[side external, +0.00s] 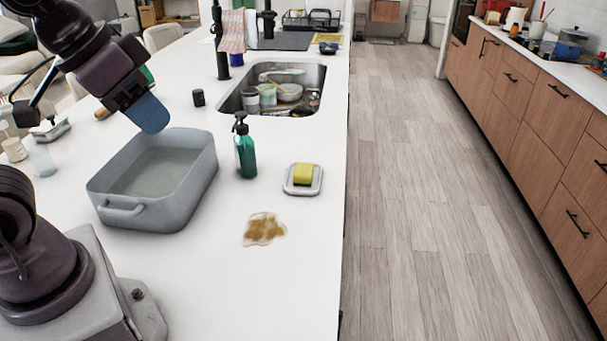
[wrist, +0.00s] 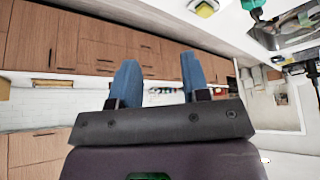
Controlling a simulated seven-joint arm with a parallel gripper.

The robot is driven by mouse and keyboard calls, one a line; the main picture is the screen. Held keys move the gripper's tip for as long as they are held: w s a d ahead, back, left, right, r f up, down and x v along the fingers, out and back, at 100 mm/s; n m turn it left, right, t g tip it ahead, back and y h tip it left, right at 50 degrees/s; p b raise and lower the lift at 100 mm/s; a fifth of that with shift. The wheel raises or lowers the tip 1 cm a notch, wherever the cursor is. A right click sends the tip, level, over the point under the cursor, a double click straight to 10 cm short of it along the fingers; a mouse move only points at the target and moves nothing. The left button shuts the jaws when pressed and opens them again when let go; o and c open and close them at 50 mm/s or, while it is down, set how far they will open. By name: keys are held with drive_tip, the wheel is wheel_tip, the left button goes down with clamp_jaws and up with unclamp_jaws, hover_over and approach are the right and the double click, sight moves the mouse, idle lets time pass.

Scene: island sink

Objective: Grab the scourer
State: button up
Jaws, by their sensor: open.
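The scourer (side external: 303,173) is a yellow block on a small white soap dish (side external: 290,188) near the counter's right edge. It also shows in the wrist view, at the top edge, as a yellow patch (wrist: 206,9). My gripper (side external: 150,115) is above the far left part of the grey basin, to the left of the scourer and well apart from it. In the wrist view its two blue fingers (wrist: 159,72) are spread with nothing between them.
A grey basin (side external: 202,185) stands left of a green pump bottle (side external: 245,155). A brown spill (side external: 263,229) lies in front of the dish. The sink (side external: 314,78) behind holds dishes. The counter's front is mostly clear.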

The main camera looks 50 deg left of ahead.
drive_tip(key=o, duration=0.4)
